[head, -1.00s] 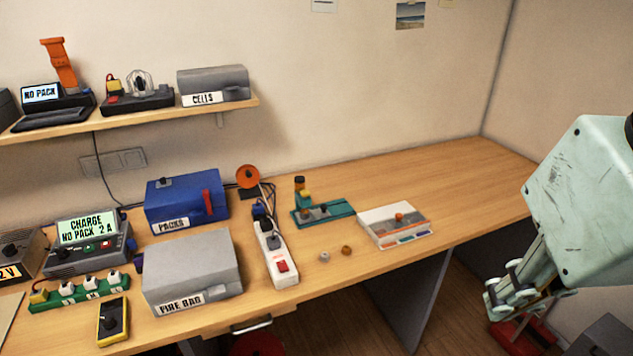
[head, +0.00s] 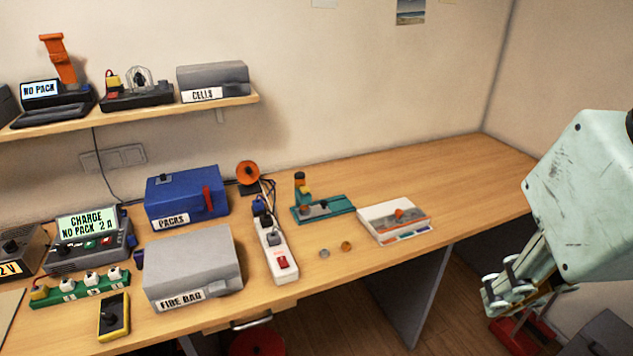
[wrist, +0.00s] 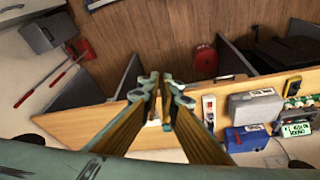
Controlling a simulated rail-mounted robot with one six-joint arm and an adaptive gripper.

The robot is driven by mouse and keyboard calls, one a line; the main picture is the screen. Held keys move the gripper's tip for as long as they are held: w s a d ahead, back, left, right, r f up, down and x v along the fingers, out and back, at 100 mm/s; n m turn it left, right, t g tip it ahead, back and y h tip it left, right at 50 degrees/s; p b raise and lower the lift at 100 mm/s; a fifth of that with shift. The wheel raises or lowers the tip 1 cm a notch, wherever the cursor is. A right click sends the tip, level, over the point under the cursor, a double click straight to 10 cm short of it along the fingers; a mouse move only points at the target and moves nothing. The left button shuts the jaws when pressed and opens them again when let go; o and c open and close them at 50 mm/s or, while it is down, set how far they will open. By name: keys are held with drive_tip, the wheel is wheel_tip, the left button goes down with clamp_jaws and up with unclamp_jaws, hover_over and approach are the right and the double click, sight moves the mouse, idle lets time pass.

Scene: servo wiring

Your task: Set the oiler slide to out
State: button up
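On the bench, right of the power strip, is a teal-based device (head: 338,209) with an upright black, orange and yellow part at its left end and a grey knob on its base. It may be the oiler, but no label is readable and I cannot tell its slide's position. Beside it is a white box (head: 373,226) with an orange knob on top. My gripper (head: 503,290) hangs off the bench's front edge at the far right, well away from both. In the wrist view my gripper (wrist: 163,88) shows two fingers with a narrow gap and nothing held.
A grey fire bag box (head: 190,262), a blue packs box (head: 185,196) and a white power strip (head: 280,262) stand on the left half. Two small round pieces (head: 324,253) lie in front of the teal device. The bench's right end (head: 470,170) is clear.

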drive_tip(key=o, duration=0.5)
drive_tip(key=shift+w+r, duration=0.1)
drive_tip(key=shift+w, duration=0.05)
drive_tip(key=o, duration=0.3)
drive_tip(key=shift+w+r, duration=0.15)
drive_tip(key=shift+w, duration=0.1)
drive_tip(key=w+a+r+m+g+p, duration=0.1)
drive_tip(key=w+a+p, duration=0.1)
drive_tip(key=w, duration=1)
drive_tip(key=w+a+r+m+p, duration=0.1)
drive_tip(key=w+a+r, duration=0.1)
drive_tip(key=w, duration=1)
drive_tip(key=w+a+r+m+g+p, duration=0.1)
drive_tip(key=w+a+p, duration=0.15)
drive_tip(key=w, duration=1.05)
drive_tip(key=w+a+f+m+g+p, duration=0.1)
drive_tip(key=w+a+f, duration=0.2)
drive_tip(key=w+f, duration=0.35)
drive_tip(key=w+a+f+m+p, duration=0.1)
drive_tip(key=w+a+f, duration=0.2)
drive_tip(key=w, duration=0.7)
drive_tip(key=w+a+f+p, duration=0.1)
drive_tip(key=w+a+f, duration=0.2)
drive_tip(key=w+f, duration=0.3)
drive_tip(key=w+a+f+m+g+p, duration=0.1)
drive_tip(key=w+a+f, duration=0.3)
drive_tip(key=w+f, duration=0.3)
drive_tip(key=shift+a+f, duration=0.2)
drive_tip(key=shift+f, duration=2.25)
drive_tip(key=shift+f, duration=0.15)
